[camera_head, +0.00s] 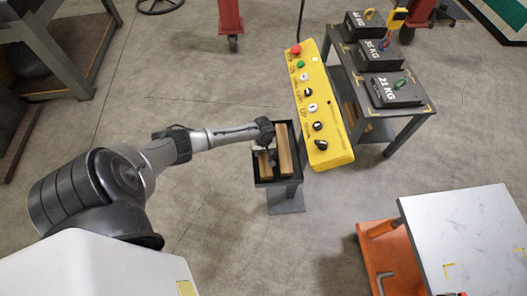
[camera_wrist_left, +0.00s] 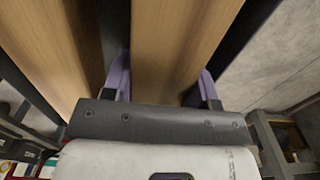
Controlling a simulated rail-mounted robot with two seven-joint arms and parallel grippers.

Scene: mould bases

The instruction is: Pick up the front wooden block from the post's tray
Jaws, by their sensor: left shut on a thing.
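The post's tray (camera_head: 298,168) is a small dark tray holding two light-brown wooden blocks lying side by side. One block (camera_head: 285,150) lies along the right side of the tray. The other block (camera_head: 264,168) lies on the left, partly hidden by my left gripper (camera_head: 269,151). In the left wrist view, the purple fingers of my left gripper (camera_wrist_left: 163,82) stand on both sides of a wooden block (camera_wrist_left: 178,40) and are shut on it. The second block (camera_wrist_left: 52,48) lies to its left, outside the fingers. My right gripper is not in view.
A yellow control pendant (camera_head: 320,115) hangs close to the right of the tray. Behind it is a dark table (camera_head: 405,131) with several black weights. An orange trolley with a pale top (camera_head: 465,235) stands at lower right.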

